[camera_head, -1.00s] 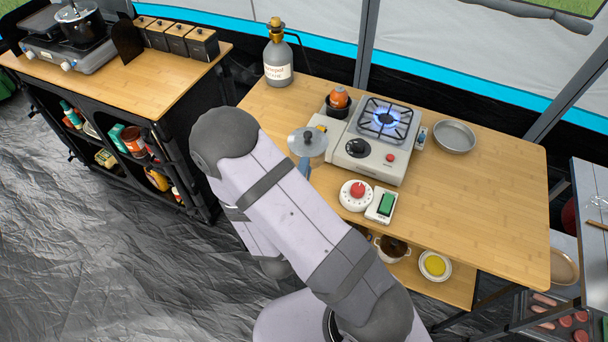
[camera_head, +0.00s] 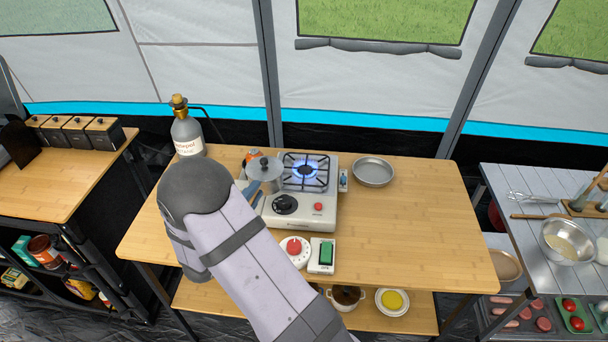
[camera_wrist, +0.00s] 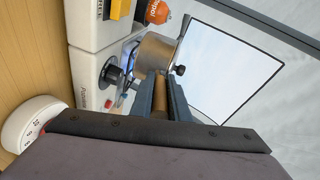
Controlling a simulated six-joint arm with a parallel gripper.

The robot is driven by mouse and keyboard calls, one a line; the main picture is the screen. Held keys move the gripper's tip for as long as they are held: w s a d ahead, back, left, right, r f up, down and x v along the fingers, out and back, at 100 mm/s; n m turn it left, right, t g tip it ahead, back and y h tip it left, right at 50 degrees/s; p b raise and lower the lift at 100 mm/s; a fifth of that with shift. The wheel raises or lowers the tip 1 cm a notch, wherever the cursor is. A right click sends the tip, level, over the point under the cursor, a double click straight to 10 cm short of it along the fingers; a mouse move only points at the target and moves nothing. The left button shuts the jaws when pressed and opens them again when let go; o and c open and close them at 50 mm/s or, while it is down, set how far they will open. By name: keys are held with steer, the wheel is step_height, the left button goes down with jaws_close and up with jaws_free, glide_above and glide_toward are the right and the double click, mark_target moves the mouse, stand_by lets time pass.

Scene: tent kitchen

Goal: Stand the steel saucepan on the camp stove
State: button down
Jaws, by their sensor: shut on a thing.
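The steel saucepan (camera_head: 265,182), with a dark-knobbed lid on it, hangs in the air at the left side of the camp stove (camera_head: 322,214), left of the burner. The stove's burner is lit with a blue flame under a black grate (camera_head: 306,170). My gripper (camera_head: 252,193) is mostly hidden behind my arm in the head view. In the wrist view, my gripper (camera_wrist: 160,88) is shut on the brown handle of the saucepan (camera_wrist: 156,52). The stove front (camera_wrist: 88,85) shows there on the left, with its black knob.
An orange-topped gas canister (camera_head: 252,155) is close behind the saucepan. A grey bottle (camera_head: 187,136) stands at the back left. A red-knobbed timer (camera_head: 295,250) and a green-switch box (camera_head: 321,256) sit before the stove. A shallow pan (camera_head: 373,171) is on the right. The table's right part is clear.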

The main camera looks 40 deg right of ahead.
steer(key=w+d+r+m+g+h+b, duration=0.1)
steer(key=w+d+r+m+g, duration=0.1)
steer(key=d+r, duration=0.35)
steer(key=w+d+r+m+g+h+b, duration=0.1)
steer(key=w+d+r+g+b, duration=0.1)
steer(key=d, duration=0.7)
steer(key=shift+d+f+p, duration=0.1)
steer(key=shift+f+p, duration=1)
steer(key=shift+f, duration=4.1)
steer(key=shift+f, duration=0.15)
steer(key=c, duration=1.7)
jaws_free()
steer(key=shift+f, duration=0.1)
